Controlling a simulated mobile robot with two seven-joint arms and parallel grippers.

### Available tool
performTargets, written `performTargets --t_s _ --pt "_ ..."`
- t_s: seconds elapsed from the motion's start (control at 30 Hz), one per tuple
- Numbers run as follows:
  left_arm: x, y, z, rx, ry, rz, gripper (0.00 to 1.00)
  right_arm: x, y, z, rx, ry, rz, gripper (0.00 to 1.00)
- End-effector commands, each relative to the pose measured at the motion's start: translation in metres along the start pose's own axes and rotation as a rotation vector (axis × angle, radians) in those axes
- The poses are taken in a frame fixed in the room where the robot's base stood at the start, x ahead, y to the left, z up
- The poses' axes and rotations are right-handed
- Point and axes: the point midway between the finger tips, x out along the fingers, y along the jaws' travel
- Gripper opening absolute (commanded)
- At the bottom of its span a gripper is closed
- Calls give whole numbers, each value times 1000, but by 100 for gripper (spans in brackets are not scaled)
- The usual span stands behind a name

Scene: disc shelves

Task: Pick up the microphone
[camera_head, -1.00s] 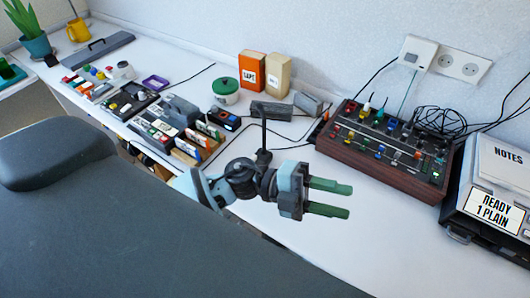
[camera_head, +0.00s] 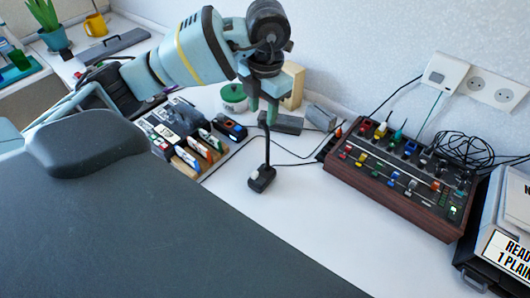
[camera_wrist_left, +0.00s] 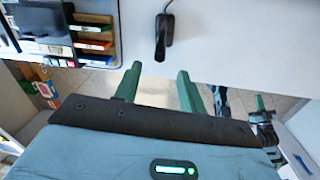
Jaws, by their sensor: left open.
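The microphone (camera_head: 262,180) has a black block base and a thin dark upright stem. It stands on the white desk between the colourful cases and the mixer. In the left wrist view the microphone (camera_wrist_left: 163,36) lies past the fingertips, nearly in line with the gap between them. My left gripper (camera_head: 263,117) points down with green fingers open, near the top of the stem. In the head view I cannot tell whether they touch. The left gripper's parted fingers (camera_wrist_left: 159,70) hold nothing. In the left wrist view a dark part with a green finger, perhaps my right gripper (camera_wrist_left: 261,104), shows at the right.
A brown-sided mixer (camera_head: 402,172) stands to the right, with black cables behind it. A grey machine (camera_head: 495,240) is at the right edge. Cases with bright labels (camera_head: 185,140) lie left of the microphone. The desk (camera_head: 290,215) in front of the mixer is clear.

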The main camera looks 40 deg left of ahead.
Motion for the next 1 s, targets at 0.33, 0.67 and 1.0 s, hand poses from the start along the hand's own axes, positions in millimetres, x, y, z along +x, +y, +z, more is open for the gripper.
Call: performTargets --t_s 0.33,0.67,1.0 --pt "21 -1 0 3 3 -5 41 0 0 1 0 -2 -1 0" --pt "38 0 3 3 2 -6 41 0 -2 0 6 1 0 0" --pt "77 2 8 4 0 -6 41 -1 -2 -3 10 5 1 0"
